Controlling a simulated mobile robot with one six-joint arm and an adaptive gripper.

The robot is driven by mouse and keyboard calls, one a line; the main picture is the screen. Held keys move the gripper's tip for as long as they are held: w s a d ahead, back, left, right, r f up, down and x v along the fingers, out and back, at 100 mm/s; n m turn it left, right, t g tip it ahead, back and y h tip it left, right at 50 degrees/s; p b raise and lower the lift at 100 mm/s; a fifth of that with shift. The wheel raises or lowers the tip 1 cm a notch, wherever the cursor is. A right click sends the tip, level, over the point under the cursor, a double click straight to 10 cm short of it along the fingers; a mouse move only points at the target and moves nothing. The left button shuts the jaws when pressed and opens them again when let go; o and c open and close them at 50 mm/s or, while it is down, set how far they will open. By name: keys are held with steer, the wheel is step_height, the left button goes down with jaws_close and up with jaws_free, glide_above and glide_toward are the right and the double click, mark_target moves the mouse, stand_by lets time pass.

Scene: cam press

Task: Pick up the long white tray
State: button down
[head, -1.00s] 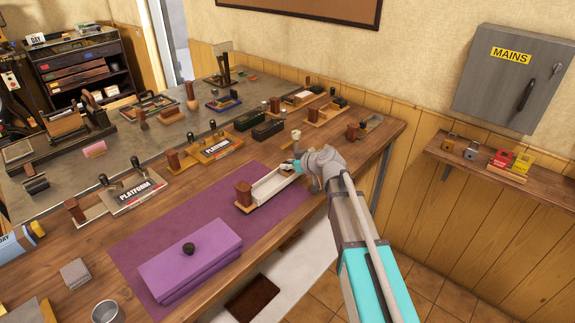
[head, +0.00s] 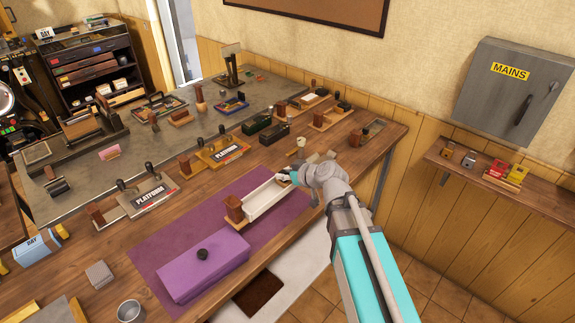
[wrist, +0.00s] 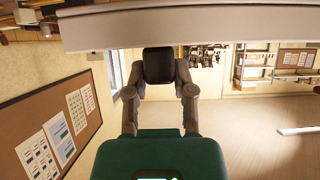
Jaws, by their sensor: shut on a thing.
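The long white tray (head: 264,202) is over the purple mat (head: 165,238), with a brown wooden block (head: 234,208) at its left end. My gripper (head: 288,179) is shut on the tray's right end. In the wrist view the tray (wrist: 200,28) crosses the top as a long pale bar, and my gripper (wrist: 158,60) meets it. The fingertips are largely hidden there. The tray looks roughly level; I cannot tell how much gap there is between it and the mat.
A purple box (head: 203,268) with a dark knob sits just in front of the tray's left end. A small cream cup (head: 301,142) stands behind my gripper. Wooden-handled tools line the bench behind. A metal cup (head: 130,311) is at the front left.

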steer(key=shift+s+a+r+p, duration=0.15)
steer(key=shift+s+r, duration=0.1)
steer(key=shift+s, duration=0.25)
steer(key=shift+s+a+r+p, duration=0.1)
steer(key=shift+s+r+p, duration=0.1)
steer(key=shift+s, duration=0.3)
